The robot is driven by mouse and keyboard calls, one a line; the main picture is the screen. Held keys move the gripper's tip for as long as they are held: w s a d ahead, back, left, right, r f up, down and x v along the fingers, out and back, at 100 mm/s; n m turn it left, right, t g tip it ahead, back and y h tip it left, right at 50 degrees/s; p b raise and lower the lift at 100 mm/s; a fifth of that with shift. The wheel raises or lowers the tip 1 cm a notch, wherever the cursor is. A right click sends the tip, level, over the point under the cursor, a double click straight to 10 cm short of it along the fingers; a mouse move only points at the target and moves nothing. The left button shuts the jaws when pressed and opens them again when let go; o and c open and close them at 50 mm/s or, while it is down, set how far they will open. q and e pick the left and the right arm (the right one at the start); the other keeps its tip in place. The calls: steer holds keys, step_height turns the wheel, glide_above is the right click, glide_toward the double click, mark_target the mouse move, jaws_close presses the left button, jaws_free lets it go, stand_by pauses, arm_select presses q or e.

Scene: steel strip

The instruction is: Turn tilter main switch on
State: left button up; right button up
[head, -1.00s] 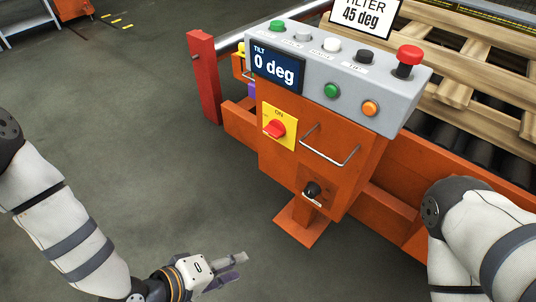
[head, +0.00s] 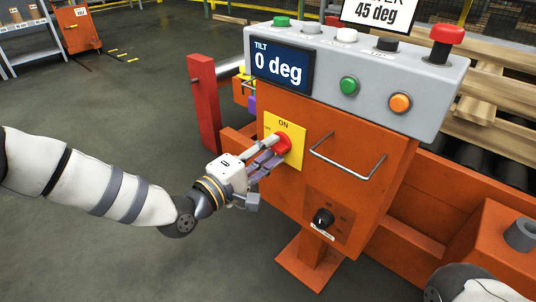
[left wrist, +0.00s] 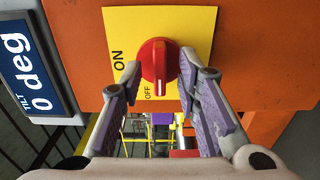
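The main switch is a red rotary knob (left wrist: 159,62) on a yellow plate (left wrist: 190,25) marked ON and OFF. In the left wrist view the knob's white mark points toward OFF. In the head view the knob (head: 283,144) sits on the orange front of the control stand, partly covered by my fingers. My left gripper (head: 273,148) is at the plate with its fingers apart. In the left wrist view the gripper (left wrist: 160,72) has one fingertip on either side of the knob; whether they touch it is unclear. My right gripper is out of view.
A grey console (head: 430,85) with several buttons and a red mushroom button (head: 445,40) is above. Its display (head: 281,67) reads 0 deg. A metal handle (head: 347,172) and black knob (head: 323,218) are close by. A red post (head: 204,104) stands left.

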arm_select(q)
jaws_close()
steer(key=shift+m, duration=0.3)
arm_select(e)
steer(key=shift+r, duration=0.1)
arm_select(q)
steer(key=m+p, duration=0.2)
steer(key=m, duration=0.3)
steer(key=shift+r+m, duration=0.1)
steer(key=shift+m, duration=0.3)
steer(key=m+p, duration=0.2)
steer(key=m, duration=0.4)
steer(key=m+p, duration=0.2)
steer(key=m, duration=0.3)
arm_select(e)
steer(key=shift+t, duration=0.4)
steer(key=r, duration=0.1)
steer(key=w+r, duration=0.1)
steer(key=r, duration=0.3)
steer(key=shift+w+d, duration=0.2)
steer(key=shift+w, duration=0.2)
arm_select(q)
steer(key=shift+m, duration=0.4)
jaws_free()
